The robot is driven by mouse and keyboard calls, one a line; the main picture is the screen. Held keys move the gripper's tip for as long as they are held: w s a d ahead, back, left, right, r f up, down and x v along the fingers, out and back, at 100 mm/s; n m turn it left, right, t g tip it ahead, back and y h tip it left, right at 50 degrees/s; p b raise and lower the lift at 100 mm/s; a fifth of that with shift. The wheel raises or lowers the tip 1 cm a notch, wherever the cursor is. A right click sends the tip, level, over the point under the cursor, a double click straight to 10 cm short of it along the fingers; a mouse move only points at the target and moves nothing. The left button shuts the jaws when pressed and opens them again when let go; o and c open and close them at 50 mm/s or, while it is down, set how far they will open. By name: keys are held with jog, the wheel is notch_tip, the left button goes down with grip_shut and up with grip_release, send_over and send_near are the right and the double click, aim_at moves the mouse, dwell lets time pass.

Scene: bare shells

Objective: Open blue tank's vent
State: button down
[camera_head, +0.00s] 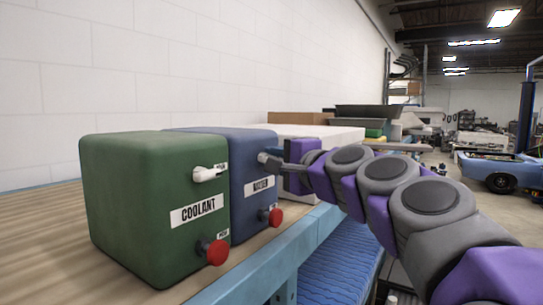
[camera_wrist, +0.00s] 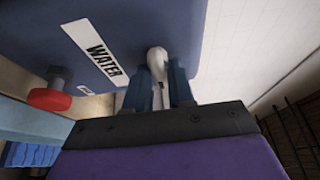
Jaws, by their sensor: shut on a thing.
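The blue tank (camera_head: 246,222) stands on the bench with a WATER label (camera_head: 258,187) on its front. It also shows in the wrist view (camera_wrist: 205,30). A pale lever handle (camera_wrist: 157,58) sticks out of its front, above a red knob (camera_head: 273,217). My gripper (camera_wrist: 160,88) is shut on this lever, with one blue finger on each side of it. In the head view my gripper (camera_head: 280,161) reaches the tank's upper front from the right. The lever's base is partly hidden, and I cannot tell its exact turn.
A green COOLANT tank (camera_head: 130,205) with its own white lever (camera_head: 207,174) and red knob (camera_head: 214,252) stands close on the left. A white box (camera_head: 330,138) stands behind. The bench's blue edge (camera_head: 285,250) runs below the tanks.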

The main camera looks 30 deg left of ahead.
jog(key=shift+w+f, duration=0.1)
jog(key=shift+f, duration=0.1)
dwell(0.3)
jog(key=c, duration=1.3)
grip_release()
jog(key=shift+o, duration=0.9)
jog(key=shift+w+d, duration=0.3)
jog(key=b+v, duration=0.3)
jog(key=v, duration=1.4)
jog(key=shift+b, duration=0.4)
